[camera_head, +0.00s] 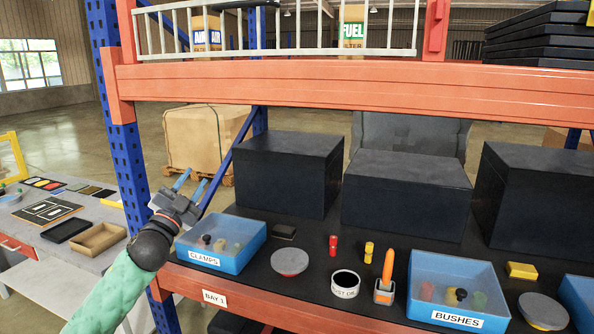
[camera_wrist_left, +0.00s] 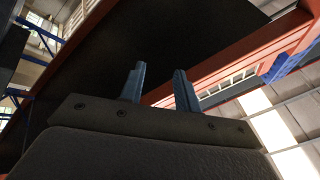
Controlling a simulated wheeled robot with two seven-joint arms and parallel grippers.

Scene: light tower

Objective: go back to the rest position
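My left arm comes in from the lower left in the head view. Its gripper (camera_head: 191,182) is raised beside the blue rack upright, in front of the shelf opening and above the CLAMPS bin (camera_head: 212,263). Its two blue fingers are apart with nothing between them. In the left wrist view the gripper (camera_wrist_left: 160,80) also shows its fingers spread and empty, pointing up toward a dark panel and an orange beam. My right arm and gripper are not in view.
An orange beam (camera_head: 350,88) crosses above. A workbench (camera_head: 60,250) stands at the left.

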